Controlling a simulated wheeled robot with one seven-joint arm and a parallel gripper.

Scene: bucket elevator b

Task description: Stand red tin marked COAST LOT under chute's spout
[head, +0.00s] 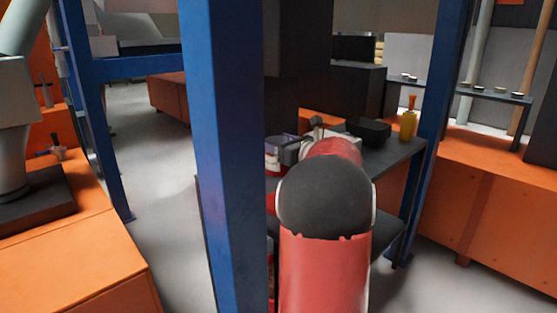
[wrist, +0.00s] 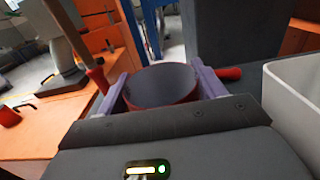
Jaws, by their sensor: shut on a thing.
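My gripper (wrist: 162,88) is shut on a red tin (wrist: 160,106) in the wrist view, one pale purple finger on each side. The tin is open at the top, with a grey inside that looks empty. Its outer wall is mostly hidden, and no lettering shows. In the head view my arm hides most of the gripper and tin. A grey pipe-like fitting (head: 14,100) stands over a dark plate at the far left; I cannot tell whether it is the chute. A similar grey fitting (wrist: 62,35) shows in the wrist view.
A blue post (head: 225,150) stands left of my arm. A dark table (head: 402,165) holds a black tray (head: 369,130) and a yellow bottle (head: 408,123). Orange counters (head: 70,260) flank the scene. A pale bin (wrist: 298,92) is close at right. Grey floor (head: 160,190) is clear.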

